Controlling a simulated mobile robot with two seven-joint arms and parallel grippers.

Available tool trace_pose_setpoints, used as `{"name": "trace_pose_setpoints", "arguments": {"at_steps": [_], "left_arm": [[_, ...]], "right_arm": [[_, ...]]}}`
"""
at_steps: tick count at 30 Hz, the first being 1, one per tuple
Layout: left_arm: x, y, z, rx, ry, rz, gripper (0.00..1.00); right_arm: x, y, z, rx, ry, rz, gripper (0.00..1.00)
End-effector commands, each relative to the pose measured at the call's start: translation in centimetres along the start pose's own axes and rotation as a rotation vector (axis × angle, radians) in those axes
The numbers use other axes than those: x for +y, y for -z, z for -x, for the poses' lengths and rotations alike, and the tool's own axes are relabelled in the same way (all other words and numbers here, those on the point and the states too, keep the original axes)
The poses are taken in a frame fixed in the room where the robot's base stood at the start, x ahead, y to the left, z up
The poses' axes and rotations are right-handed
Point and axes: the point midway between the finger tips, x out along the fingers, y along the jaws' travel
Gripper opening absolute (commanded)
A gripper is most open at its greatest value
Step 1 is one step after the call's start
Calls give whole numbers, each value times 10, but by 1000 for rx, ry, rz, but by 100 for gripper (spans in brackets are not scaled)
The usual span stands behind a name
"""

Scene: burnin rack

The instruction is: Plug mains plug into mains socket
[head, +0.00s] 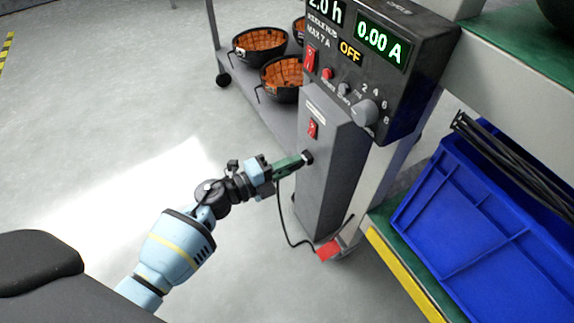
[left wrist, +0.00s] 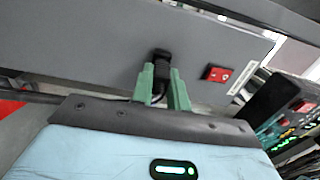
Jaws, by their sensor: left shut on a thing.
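My left gripper (head: 298,161) reaches in from the left with its green fingers close to the front of a tall grey box (head: 330,180). It is shut on the black mains plug (left wrist: 162,70), which shows between the fingers in the left wrist view. A black piece (head: 307,157) at the fingertips lies against the grey face, below a red rocker switch (head: 313,128). The mains socket cannot be told apart from the plug there, and I cannot tell how deep the plug sits. A black cable (head: 282,220) hangs from the gripper toward the floor. My right gripper is out of view.
A dark control unit (head: 385,60) with green displays and an OFF sign stands above the box. A blue crate (head: 490,220) is on the right shelf. Black baskets (head: 258,45) with orange insides sit on a low cart behind. The floor at left is clear.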

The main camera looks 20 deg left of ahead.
Motion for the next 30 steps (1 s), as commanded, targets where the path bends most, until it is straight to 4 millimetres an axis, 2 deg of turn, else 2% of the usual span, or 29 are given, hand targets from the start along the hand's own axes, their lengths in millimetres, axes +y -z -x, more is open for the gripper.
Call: {"name": "trace_pose_setpoints", "arguments": {"at_steps": [6,7,12,13,23,30], "left_arm": [[-1,0,-5,2,1,0,0],[-1,0,-5,3,1,0,17],[0,0,-4,2,1,0,39],[0,0,-4,2,1,0,41],[0,0,0,1,-2,0,41],[-1,0,34,2,-3,-1,41]], "right_arm": [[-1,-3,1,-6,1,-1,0],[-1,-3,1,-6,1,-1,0],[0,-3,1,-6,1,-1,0],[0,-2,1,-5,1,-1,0],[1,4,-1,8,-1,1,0],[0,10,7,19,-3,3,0]]}}
